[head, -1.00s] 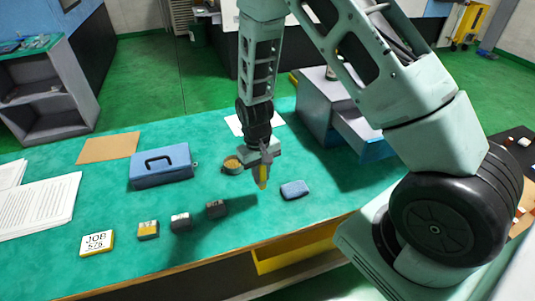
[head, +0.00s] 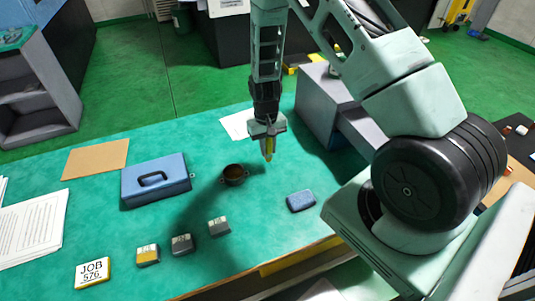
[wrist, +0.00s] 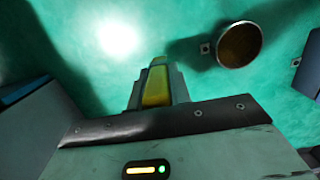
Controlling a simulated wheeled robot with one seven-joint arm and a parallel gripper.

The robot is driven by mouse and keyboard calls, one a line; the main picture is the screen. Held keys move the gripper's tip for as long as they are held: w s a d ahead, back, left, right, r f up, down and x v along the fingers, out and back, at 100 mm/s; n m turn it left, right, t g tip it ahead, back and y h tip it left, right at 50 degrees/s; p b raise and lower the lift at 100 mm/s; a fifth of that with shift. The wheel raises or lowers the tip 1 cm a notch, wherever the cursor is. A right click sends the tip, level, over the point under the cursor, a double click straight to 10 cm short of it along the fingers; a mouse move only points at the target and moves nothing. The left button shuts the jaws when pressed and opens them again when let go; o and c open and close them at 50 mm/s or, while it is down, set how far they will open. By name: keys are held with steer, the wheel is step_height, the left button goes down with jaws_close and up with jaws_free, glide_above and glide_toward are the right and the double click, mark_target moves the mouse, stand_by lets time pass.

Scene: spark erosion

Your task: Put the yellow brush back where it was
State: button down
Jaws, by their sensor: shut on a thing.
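My gripper (head: 268,143) hangs above the green table and is shut on the yellow brush (head: 268,152). The brush points down, and its tip is clear of the table top. In the wrist view, the yellow brush (wrist: 156,84) shows between the fingers of my gripper (wrist: 158,88). A small round brown-filled cup (head: 234,174) stands on the table to the left of and below the gripper in the head view. The cup also shows at the upper right of the wrist view (wrist: 239,45). Where the brush stood before is not shown.
A blue box with a handle (head: 156,181) stands left of the cup. A blue pad (head: 301,201) lies to the right. Several small blocks (head: 184,244) and a JOB 576 sign (head: 92,273) line the front. Grey boxes (head: 325,105) stand at the back right.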

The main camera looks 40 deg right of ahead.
mark_target(268, 156)
steer(key=shift+f+p, duration=0.4)
steer(key=shift+f, duration=1.55)
steer(key=shift+f, duration=0.15)
steer(key=c, duration=1.3)
jaws_free()
